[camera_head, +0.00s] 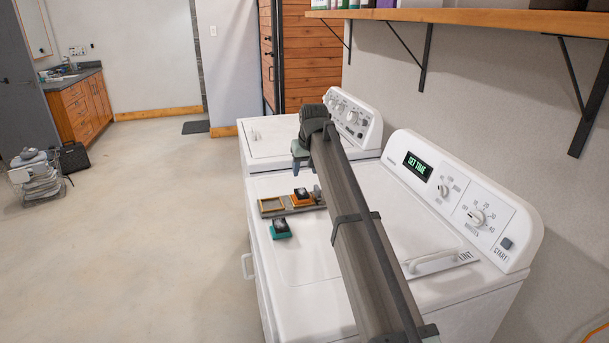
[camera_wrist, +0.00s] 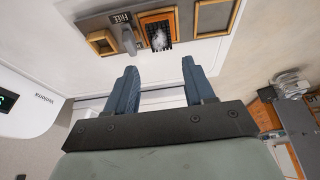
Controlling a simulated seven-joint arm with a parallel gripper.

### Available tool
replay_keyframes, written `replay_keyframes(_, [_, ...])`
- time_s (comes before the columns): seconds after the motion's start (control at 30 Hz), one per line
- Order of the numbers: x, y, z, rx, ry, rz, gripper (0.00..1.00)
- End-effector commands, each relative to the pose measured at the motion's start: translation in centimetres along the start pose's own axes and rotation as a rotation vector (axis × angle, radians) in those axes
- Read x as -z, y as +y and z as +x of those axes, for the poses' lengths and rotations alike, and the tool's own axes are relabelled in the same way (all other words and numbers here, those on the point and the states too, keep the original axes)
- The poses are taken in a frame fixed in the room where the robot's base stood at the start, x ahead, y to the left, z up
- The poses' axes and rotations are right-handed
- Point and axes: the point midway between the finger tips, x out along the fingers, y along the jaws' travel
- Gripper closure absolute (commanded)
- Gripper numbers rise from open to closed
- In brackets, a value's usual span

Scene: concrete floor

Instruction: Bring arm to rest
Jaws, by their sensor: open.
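My arm stretches out over the white dryer, with my gripper (camera_head: 301,155) at its far end, above the dryer's left rear part. In the wrist view my gripper (camera_wrist: 158,66) shows two blue-grey fingers spread apart with nothing between them. A tray (camera_head: 289,209) with frame-like compartments lies on the dryer top below the gripper; it also shows at the top of the wrist view (camera_wrist: 184,17). An orange-framed item with a dark inside (camera_head: 301,198) sits on the tray. A teal item with a dark top (camera_head: 280,229) lies beside the tray, nearer the dryer's front edge.
The dryer (camera_head: 330,265) has a raised control panel (camera_head: 460,200) at the right, and a white washer (camera_head: 270,133) stands behind. A wooden shelf (camera_head: 480,17) with black brackets hangs above on the wall. The concrete floor (camera_head: 140,220) at left is mostly clear.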

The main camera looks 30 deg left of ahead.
Motion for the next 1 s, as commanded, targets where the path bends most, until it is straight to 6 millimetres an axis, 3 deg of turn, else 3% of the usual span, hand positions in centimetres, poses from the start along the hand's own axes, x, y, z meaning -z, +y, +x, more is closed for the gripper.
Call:
replay_keyframes(0.67, [-0.1,0.4,-0.5,-0.005,0.0,-0.003,0.47])
replay_keyframes(0.77, [-0.6,2.3,-0.8,-0.031,-0.004,-0.024,0.47])
replay_keyframes(0.83, [-1.4,4.9,-1.2,-0.068,-0.012,-0.054,0.47])
replay_keyframes(1.0, [-4.6,14.0,-3.0,-0.199,-0.067,-0.171,0.47])
